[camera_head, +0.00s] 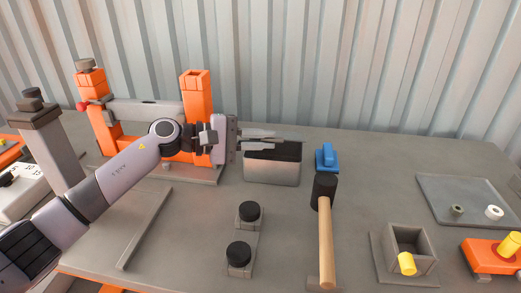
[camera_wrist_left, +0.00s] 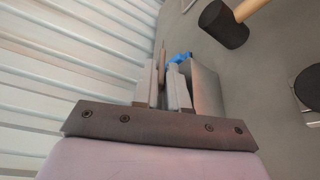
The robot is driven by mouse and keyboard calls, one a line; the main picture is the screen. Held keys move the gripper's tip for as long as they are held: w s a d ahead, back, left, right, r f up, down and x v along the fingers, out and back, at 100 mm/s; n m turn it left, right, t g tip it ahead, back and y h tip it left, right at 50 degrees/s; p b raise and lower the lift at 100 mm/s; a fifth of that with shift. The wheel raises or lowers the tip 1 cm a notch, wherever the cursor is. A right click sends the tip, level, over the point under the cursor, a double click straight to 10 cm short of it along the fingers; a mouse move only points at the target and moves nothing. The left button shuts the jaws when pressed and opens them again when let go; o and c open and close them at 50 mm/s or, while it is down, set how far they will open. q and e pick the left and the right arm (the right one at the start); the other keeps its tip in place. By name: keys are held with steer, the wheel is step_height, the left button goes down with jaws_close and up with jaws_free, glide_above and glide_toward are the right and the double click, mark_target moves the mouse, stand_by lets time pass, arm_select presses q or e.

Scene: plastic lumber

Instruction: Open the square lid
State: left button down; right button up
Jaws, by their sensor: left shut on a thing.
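A grey square box (camera_head: 272,171) with a dark top stands near the back of the table, right of an orange frame. My left gripper (camera_head: 280,135) reaches in from the left over the box's top edge. Its fingers lie nearly level just above the dark top (camera_head: 288,151). In the left wrist view the fingers (camera_wrist_left: 164,88) are shut on a thin brownish-grey piece, which seems to be part of the square lid (camera_wrist_left: 162,62). The box's side (camera_wrist_left: 207,90) shows right beside the fingers. The fingers hide most of the held piece. My right gripper is not in view.
A blue object (camera_head: 326,157) and a black-headed mallet (camera_head: 325,230) are right of the box. Two black knobs (camera_head: 249,211) stand in front. The orange frame (camera_head: 197,105) is close behind my left wrist. A grey tray (camera_head: 465,190) lies at the right.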

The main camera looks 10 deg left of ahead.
arm_select(q)
steer(key=shift+w+r+n+g+y, duration=0.2)
steer(key=shift+w+r+n, duration=0.3)
steer(key=shift+r, duration=0.25)
steer(key=shift+w+r+n+g+y, duration=0.1)
steer(key=shift+w+r+n+g, duration=0.1)
steer(key=shift+w+r+n, duration=0.4)
steer(key=shift+s+r, duration=0.2)
steer(key=shift+s, duration=0.05)
steer(key=c, duration=1.2)
jaws_free()
steer(key=shift+c, duration=0.2)
steer(key=shift+a, duration=0.15)
steer(key=b+v, duration=0.1)
steer(key=v, duration=0.6)
steer(key=shift+b, duration=0.35)
